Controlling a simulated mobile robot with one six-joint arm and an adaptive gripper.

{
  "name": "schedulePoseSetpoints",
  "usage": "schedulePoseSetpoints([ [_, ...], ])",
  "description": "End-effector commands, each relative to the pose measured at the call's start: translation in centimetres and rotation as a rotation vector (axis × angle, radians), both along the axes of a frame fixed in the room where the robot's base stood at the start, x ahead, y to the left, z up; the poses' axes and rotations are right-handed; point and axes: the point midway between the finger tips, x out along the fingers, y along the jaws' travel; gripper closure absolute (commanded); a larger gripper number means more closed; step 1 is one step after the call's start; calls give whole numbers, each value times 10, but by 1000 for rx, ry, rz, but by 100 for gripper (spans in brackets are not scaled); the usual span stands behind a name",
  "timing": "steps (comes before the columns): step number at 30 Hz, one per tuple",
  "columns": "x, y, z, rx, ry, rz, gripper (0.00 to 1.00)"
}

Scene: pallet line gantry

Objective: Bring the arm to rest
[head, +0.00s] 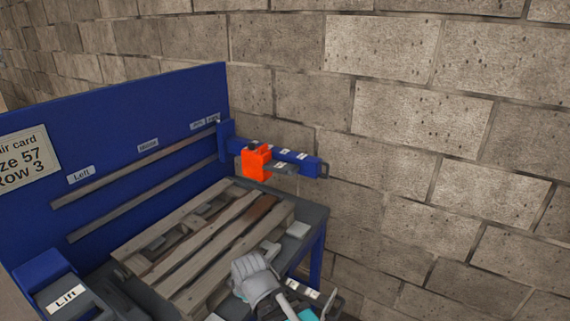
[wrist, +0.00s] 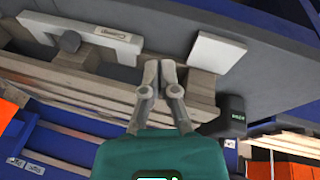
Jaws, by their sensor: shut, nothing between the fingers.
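My gripper (wrist: 159,68) shows in the wrist view with its teal body at the bottom and its two grey fingers pointing up. The fingertips are together with nothing between them. In the wrist view the fingers overlap the slats of a wooden pallet (wrist: 70,85); I cannot tell the gap between them. In the head view a bit of teal at the bottom edge looks like part of my gripper, but its fingertips cannot be made out there.
The pallet lies on a grey-topped blue bench with a tall blue back panel (head: 120,120). A blue rail (head: 300,162) with an orange block (head: 257,163) juts out at the bench's far right. A block wall (head: 430,130) stands behind. A "Lift" box (head: 65,297) is at lower left.

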Motion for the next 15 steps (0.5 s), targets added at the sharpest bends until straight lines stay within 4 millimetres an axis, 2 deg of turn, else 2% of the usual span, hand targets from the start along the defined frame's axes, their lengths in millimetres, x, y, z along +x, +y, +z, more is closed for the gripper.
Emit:
schedulePoseSetpoints([
  [1, 5, -15, -1, 3, 17, -56, 100],
  [6, 15, -59, -4, 14, 76, -245, 100],
  [15, 23, -137, -7, 34, 177, -582, 100],
])
